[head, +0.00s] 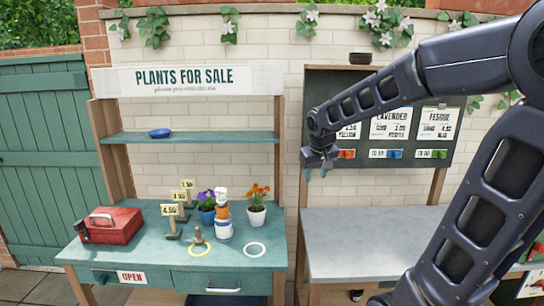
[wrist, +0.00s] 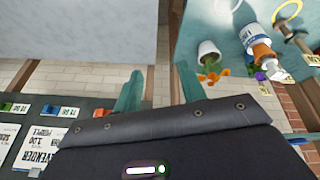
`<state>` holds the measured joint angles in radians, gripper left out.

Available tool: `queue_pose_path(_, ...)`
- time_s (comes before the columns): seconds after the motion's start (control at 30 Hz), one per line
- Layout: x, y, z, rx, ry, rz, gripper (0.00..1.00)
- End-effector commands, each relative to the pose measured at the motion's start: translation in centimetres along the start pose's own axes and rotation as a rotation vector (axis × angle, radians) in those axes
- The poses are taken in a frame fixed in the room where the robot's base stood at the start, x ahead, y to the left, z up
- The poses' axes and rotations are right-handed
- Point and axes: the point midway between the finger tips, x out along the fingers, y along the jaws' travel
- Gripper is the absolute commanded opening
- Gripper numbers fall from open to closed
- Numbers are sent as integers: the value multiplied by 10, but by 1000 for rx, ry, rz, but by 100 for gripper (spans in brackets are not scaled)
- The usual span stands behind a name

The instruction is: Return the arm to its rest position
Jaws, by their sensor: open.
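My gripper (head: 316,172) is raised in the air in front of the right stand, left of its price board. It is above the tables and apart from everything on them. In the wrist view my gripper (wrist: 160,88) shows two teal fingers spread apart with nothing between them. My arm reaches in from the right side of the head view, bent at the elbow.
The green table (head: 110,262) holds a red toolbox (head: 112,225), price signs (head: 173,213), flower pots (head: 257,215), a blue-and-white container (head: 223,230) and rings (head: 255,249). The grey table (head: 370,240) is bare. A price board (head: 430,135) stands behind.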

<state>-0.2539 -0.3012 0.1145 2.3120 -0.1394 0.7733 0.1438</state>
Motion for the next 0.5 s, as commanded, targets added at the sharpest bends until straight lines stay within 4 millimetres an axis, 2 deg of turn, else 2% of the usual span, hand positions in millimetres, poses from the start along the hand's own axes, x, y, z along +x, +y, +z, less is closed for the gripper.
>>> queue_pose_path(0.03,-8,12,12,27,4,7,41)
queue_pose_path(0.2,-30,43,54,102,3,18,41)
queue_pose_path(0.5,-58,77,131,229,10,19,41)
